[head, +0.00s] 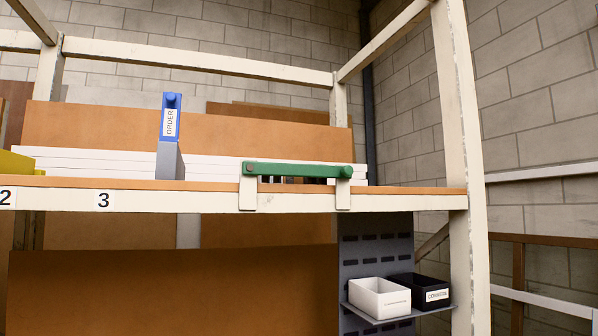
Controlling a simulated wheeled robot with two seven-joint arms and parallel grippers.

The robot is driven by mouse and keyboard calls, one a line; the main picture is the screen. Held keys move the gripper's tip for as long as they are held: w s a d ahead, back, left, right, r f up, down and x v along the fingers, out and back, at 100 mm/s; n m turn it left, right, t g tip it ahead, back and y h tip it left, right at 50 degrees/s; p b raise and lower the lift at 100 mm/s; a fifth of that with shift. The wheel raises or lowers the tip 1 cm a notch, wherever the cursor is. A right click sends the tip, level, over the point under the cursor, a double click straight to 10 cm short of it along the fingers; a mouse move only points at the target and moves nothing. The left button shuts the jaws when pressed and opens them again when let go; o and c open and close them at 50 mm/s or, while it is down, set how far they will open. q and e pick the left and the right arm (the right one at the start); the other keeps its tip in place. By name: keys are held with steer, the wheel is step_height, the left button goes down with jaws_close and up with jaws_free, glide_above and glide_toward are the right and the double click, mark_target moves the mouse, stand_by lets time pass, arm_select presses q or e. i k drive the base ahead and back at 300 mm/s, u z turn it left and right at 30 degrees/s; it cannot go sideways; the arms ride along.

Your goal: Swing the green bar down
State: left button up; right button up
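The green bar (297,170) lies level along the front edge of the shelf, right of the middle in the head view. Neither of my grippers is in view.
Below right, a white bin (380,299) and a black bin (420,289) sit on a small ledge. A cream post (462,150) rises at right.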

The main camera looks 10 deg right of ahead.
mark_target(249, 168)
steer(key=u, duration=0.45)
steer(key=k, duration=0.55)
steer(key=u, duration=0.8)
steer(key=i, duration=1.1)
steer(key=z, duration=1.05)
steer(key=i, duration=0.55)
steer(key=z, duration=0.5)
